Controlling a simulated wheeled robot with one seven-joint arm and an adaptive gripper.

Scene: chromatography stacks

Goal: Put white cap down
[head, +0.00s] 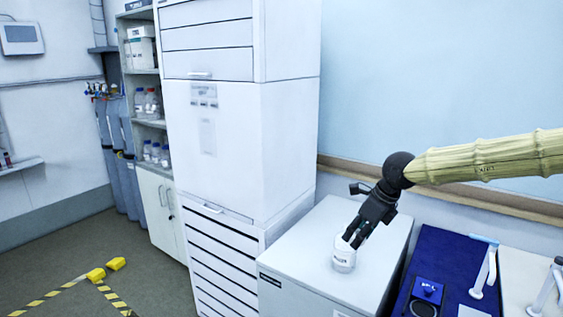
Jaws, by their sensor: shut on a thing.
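My gripper (353,237) points down over the top of a grey-white cabinet (318,260), right of the middle in the head view. Its dark fingers are shut at the top of a small white, labelled jar-like thing (343,262). The white cap is at the fingers, mostly hidden by them, and I cannot clearly tell its edge from the white body below. The white thing looks upright, at or just over the cabinet top; I cannot tell whether the cap touches the body.
A tall white instrument stack (236,130) stands left of the cabinet. To the right are a dark blue surface with a blue-topped device (427,292) and white-handled items (484,270). The wall is close behind. The cabinet top around the white thing is clear.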

